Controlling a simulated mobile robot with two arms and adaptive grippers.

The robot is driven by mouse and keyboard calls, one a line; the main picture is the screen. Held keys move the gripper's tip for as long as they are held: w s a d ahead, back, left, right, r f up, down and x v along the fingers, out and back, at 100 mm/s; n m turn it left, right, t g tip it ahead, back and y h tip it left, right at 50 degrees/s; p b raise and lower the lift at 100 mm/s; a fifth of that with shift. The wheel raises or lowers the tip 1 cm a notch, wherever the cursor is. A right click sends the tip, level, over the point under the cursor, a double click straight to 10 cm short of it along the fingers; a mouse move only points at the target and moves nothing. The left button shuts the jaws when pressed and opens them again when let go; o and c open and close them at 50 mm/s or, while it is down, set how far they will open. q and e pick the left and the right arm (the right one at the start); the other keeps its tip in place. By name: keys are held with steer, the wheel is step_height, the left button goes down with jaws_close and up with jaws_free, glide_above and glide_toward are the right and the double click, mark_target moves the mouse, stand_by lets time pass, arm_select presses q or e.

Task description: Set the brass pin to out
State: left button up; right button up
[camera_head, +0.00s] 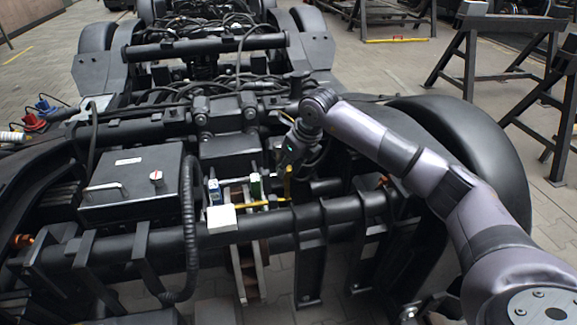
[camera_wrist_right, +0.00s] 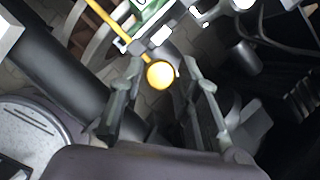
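A thin yellow rod (camera_wrist_right: 110,22) with a round yellow knob (camera_wrist_right: 160,75) shows in the right wrist view. I cannot tell for sure whether it is the brass pin. My right gripper (camera_wrist_right: 163,70) is open, with one finger on each side of the knob. Gaps show between the knob and both fingers, so it is not clamped. In the head view my right gripper (camera_head: 289,170) points down over the bogie, close to a yellow rod (camera_head: 258,205) beside a white block (camera_head: 221,219). The fingertips are small and partly hidden there. My left gripper is not in view.
A dark box (camera_head: 135,185) with a handle and a red-marked knob stands left of the rod. A thick black tube (camera_head: 340,210) crosses in front. A black wheel cover (camera_head: 470,140) lies right, under my arm. Black trestles (camera_head: 468,60) stand behind on open floor.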

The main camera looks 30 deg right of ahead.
jaws_close()
stand_by(0.3)
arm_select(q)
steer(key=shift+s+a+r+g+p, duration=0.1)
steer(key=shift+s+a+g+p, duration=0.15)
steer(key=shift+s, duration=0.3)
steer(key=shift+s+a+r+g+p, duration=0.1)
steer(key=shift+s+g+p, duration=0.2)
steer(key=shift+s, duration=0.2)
arm_select(e)
steer(key=s+d, duration=0.2)
steer(key=d, duration=0.7)
steer(key=s+d, duration=0.2)
steer(key=d, duration=0.7)
steer(key=shift+s+d, duration=0.4)
steer(key=shift+o, duration=2.3)
jaws_free()
steer(key=shift+s+d, duration=0.1)
steer(key=shift+d, duration=0.05)
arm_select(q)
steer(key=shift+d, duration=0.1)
